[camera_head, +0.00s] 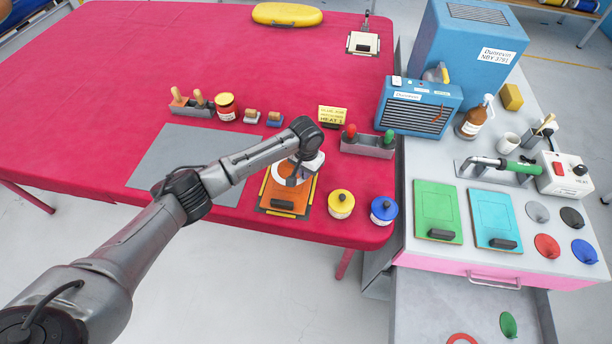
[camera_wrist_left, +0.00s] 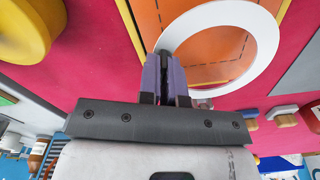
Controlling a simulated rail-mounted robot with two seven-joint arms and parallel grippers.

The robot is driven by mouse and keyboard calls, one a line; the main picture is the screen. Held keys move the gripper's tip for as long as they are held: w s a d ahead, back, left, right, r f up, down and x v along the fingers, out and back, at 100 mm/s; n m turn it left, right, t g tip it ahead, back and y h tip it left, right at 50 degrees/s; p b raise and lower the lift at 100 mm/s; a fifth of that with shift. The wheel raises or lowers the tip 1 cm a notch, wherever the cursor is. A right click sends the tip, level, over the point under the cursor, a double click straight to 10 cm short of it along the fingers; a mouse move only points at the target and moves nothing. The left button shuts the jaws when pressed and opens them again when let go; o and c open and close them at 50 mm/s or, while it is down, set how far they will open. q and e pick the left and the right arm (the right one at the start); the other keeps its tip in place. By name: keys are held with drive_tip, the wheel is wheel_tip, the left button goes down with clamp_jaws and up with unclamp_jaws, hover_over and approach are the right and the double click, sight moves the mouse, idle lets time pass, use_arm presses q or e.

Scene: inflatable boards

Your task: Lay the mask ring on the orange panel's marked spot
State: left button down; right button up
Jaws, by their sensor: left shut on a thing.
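The mask ring (camera_wrist_left: 215,13) is a flat white ring. My left gripper (camera_wrist_left: 165,62) is shut on its rim, with purple fingertips pinching the edge. The ring also shows in the head view (camera_head: 279,180), partly hidden by my wrist. It is over the orange panel (camera_head: 300,204), which lies near the table's front edge. In the left wrist view the orange panel (camera_wrist_left: 208,52) shows through the ring, with dashed lines on it. I cannot tell whether the ring touches the panel. The marked spot is not clearly visible. My right gripper is not in view.
A yellow-lidded jar (camera_head: 341,203) and a blue-lidded jar (camera_head: 383,209) stand right of the panel. A grey mat (camera_head: 165,160) lies left. A rack (camera_head: 368,147) with red and green handles and a yellow card (camera_head: 333,115) stand behind. The red table's far left is clear.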

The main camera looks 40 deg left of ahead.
use_arm(q)
wheel_tip(320, 180, down, 2)
drive_tip(key=shift+f, duration=0.25)
drive_tip(key=shift+f, duration=0.15)
drive_tip(key=c, duration=1.3)
unclamp_jaws()
wheel_tip(320, 180, up, 12)
drive_tip(key=shift+r+p, duration=0.15)
drive_tip(key=shift+p, duration=0.8)
